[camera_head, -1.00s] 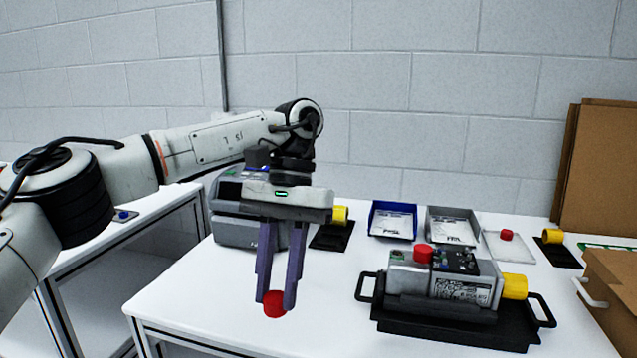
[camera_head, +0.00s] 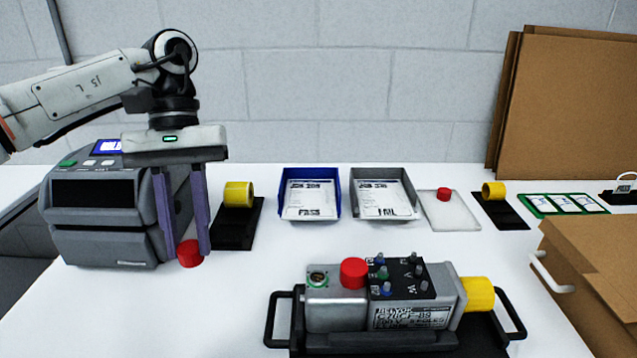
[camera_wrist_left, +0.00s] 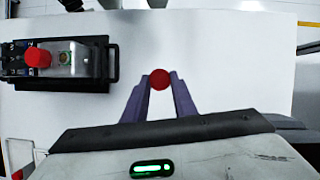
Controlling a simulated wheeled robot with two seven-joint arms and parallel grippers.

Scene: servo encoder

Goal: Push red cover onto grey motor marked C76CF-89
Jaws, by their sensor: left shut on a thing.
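My left gripper (camera_head: 184,252) is shut on a red cover (camera_head: 190,254), held low at the fingertips, left of the motor. In the left wrist view the cover (camera_wrist_left: 160,79) sits between the purple fingers (camera_wrist_left: 160,88). The grey motor (camera_head: 337,311) lies in a black tray (camera_head: 285,312) with two handles; its label is only partly legible. One red cover (camera_head: 354,273) stands on its top. Left of that, a round green-rimmed port (camera_head: 318,277) is bare. A yellow cap (camera_head: 479,294) is on its right end. My right gripper is not in view.
A grey label machine (camera_head: 100,215) stands beside the left gripper. Behind are a blue PASS bin (camera_head: 310,215), a grey FAIL bin (camera_head: 386,214) and a clear tray (camera_head: 452,215) with a red cover. Cardboard (camera_head: 582,260) is at right. The table between gripper and motor is clear.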

